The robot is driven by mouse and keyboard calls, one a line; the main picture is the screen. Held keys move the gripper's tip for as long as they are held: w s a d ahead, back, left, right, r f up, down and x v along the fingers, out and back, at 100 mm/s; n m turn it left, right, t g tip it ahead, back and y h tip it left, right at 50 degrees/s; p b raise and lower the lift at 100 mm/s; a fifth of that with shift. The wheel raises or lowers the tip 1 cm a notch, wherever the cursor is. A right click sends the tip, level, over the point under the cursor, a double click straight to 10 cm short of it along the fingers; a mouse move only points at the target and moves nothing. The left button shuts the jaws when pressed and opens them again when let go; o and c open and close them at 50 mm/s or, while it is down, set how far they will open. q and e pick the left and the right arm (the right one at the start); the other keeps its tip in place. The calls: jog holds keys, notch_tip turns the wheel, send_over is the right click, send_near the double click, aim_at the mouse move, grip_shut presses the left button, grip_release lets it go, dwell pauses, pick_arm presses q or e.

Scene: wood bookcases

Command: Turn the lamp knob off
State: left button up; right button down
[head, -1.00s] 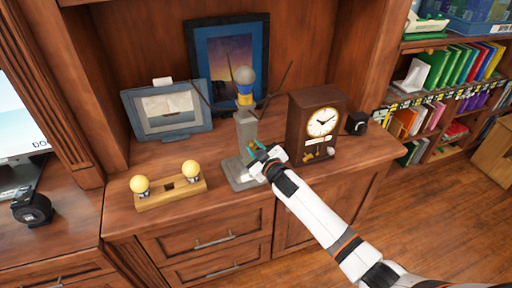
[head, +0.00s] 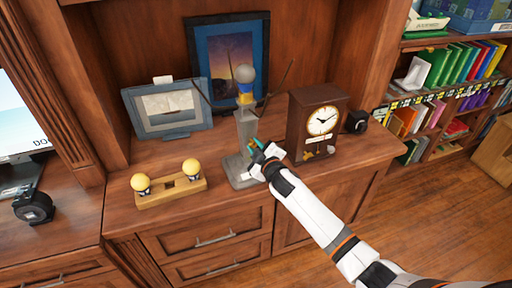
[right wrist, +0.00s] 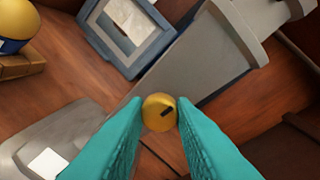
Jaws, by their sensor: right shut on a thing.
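The lamp (head: 246,130) stands on the cabinet top, with a grey column and base, a blue and yellow collar and a round grey bulb at its top. In the right wrist view its grey body (right wrist: 215,55) runs diagonally. The lamp knob (right wrist: 158,112) is round and yellow with a dark mark, and sits between the teal fingertips. My right gripper (head: 255,150) is shut on it, beside the lamp column. The knob is hidden by the fingers in the head view. My left gripper is not in view.
A brown clock (head: 315,125) stands close to the right of the lamp. A wooden block with two yellow bulbs (head: 168,192) is at the left. Framed pictures (head: 168,108) stand behind. The cabinet's front right top is fairly clear.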

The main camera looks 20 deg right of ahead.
jog(key=shift+f, duration=0.1)
jog(key=c, duration=1.2)
grip_release()
jog(key=shift+a, duration=0.1)
jog(key=shift+c, duration=0.2)
jog(key=s+d+r, duration=0.1)
jog(key=s, duration=1.1)
jog(key=shift+d+r, duration=0.15)
jog(key=shift+r, duration=0.25)
jog(key=shift+w, duration=0.1)
